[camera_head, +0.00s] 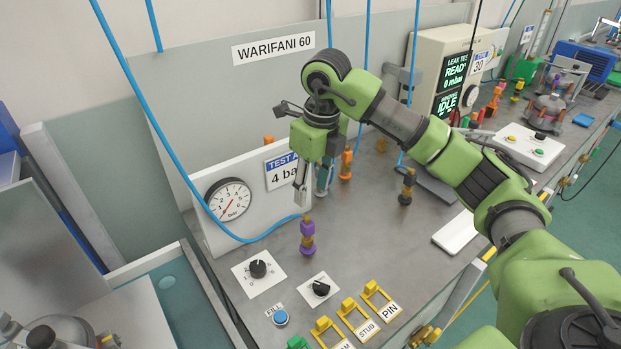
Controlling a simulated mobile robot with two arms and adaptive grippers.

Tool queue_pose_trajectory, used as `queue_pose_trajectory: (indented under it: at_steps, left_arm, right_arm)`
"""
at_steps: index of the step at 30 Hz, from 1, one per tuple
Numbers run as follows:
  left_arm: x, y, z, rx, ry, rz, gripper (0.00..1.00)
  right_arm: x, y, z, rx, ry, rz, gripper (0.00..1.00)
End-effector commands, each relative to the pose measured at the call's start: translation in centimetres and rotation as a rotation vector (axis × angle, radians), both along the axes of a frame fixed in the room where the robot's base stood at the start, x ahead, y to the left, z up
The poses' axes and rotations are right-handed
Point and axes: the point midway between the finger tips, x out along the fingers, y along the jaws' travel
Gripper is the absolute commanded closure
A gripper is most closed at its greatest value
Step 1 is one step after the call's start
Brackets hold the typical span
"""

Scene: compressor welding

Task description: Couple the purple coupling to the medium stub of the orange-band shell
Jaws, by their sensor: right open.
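The purple coupling (307,243) stands upright on the grey bench top, in front of the gauge panel, with a brown upper part. My right gripper (302,198) points down just above it, open and empty, and appears apart from it. A grey shell (548,112) with fittings on it stands at the far right of the bench. Another grey shell (62,334) is cut off at the bottom left. I cannot make out an orange band or the medium stub on either shell. My left gripper is not in view.
A pressure gauge (228,200) on a white panel stands left of the coupling. Two knobs (258,268), a blue button (281,318) and yellow brackets (349,306) lie in front. An orange coupling (346,163) and a dark one (406,187) stand behind. A blue hose crosses near my gripper.

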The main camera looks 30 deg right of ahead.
Motion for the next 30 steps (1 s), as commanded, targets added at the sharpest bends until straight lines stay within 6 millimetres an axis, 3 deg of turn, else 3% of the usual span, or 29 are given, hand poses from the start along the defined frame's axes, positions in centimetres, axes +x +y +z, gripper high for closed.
queue_pose_trajectory:
  at_steps: [15, 21, 30]
  left_arm:
    - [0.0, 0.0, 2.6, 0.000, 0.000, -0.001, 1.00]
    - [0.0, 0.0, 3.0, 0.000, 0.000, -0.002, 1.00]
    - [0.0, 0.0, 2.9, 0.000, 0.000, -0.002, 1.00]
  right_arm:
    - [1.0, 0.5, -9.5, 0.003, 0.004, 0.001, 0.59]
    - [1.3, 0.6, -11.2, 0.003, 0.001, 0.002, 0.59]
    - [1.3, 0.6, -11.7, 0.003, 0.000, 0.003, 0.59]
